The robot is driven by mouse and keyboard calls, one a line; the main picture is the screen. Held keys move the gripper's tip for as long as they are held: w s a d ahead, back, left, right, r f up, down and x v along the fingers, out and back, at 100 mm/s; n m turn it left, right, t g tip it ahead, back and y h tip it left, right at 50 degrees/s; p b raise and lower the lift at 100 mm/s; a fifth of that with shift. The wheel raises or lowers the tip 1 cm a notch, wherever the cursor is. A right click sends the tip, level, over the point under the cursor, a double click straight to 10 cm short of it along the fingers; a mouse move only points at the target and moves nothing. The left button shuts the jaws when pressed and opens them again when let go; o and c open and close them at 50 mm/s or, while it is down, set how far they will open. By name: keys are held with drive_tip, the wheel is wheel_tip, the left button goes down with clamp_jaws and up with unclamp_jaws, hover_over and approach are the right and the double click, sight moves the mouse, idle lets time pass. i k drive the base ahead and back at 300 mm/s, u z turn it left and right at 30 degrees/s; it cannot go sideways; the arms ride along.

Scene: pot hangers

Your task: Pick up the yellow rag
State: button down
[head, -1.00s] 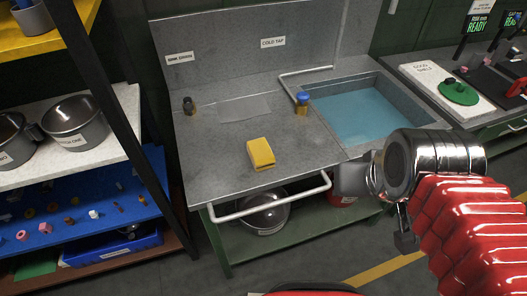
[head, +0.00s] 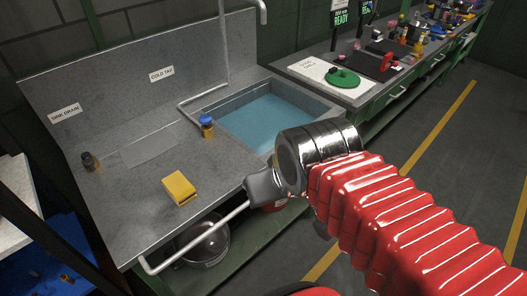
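The yellow rag (head: 180,188) lies folded on the grey sink counter (head: 121,201), left of the water-filled basin and near the counter's front edge. My gripper (head: 254,188) is to the right of the rag, over the front edge near the rail, and apart from the rag. Its fingers are seen from the side and partly hidden by the wrist, so I cannot tell if they are open or shut.
A front rail (head: 196,240) runs along the counter. A blue-capped tap knob (head: 207,127) and a dark knob (head: 90,161) stand on it. The basin (head: 268,122) holds water. A pot (head: 204,244) sits on the shelf below. Floor at right is clear.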

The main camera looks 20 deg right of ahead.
sight(179, 188)
drive_tip(key=k, duration=1.35)
drive_tip(key=u, duration=0.1)
drive_tip(key=i, duration=0.55)
drive_tip(key=u, duration=0.75)
drive_tip(key=i, duration=1.15)
drive_tip(key=u, duration=0.45)
